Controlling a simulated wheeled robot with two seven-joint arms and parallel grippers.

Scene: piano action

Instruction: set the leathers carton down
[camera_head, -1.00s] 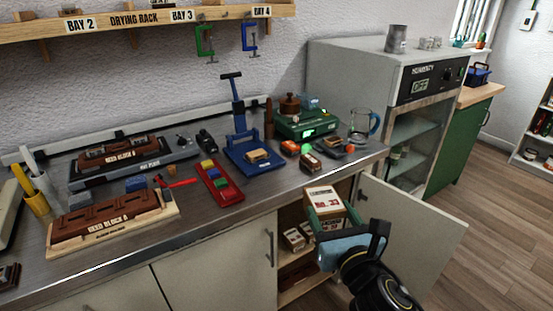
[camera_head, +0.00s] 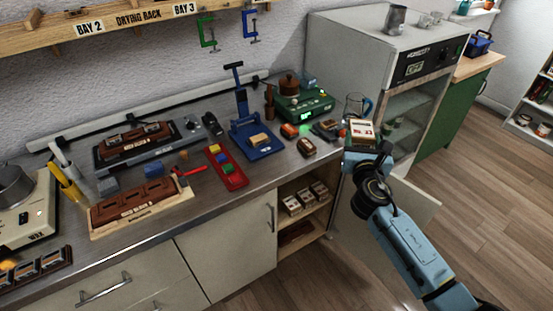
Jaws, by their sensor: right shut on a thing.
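The leathers carton (camera_head: 361,128), small and pale with red print on its label, is at the right end of the counter (camera_head: 262,176). My right gripper (camera_head: 366,148) is shut on it from the front, and the gripper hides the carton's lower part. The carton appears near the counter's front right corner, beside the humidity cabinet. I cannot tell whether it touches the worktop. My left gripper is not in view.
A dark brown block (camera_head: 307,146), a green scale (camera_head: 303,103) and a glass mug (camera_head: 354,106) stand close by on the counter. The cupboard below is open, with several cartons (camera_head: 291,204) on its shelf. Its door (camera_head: 413,203) swings out under my right arm.

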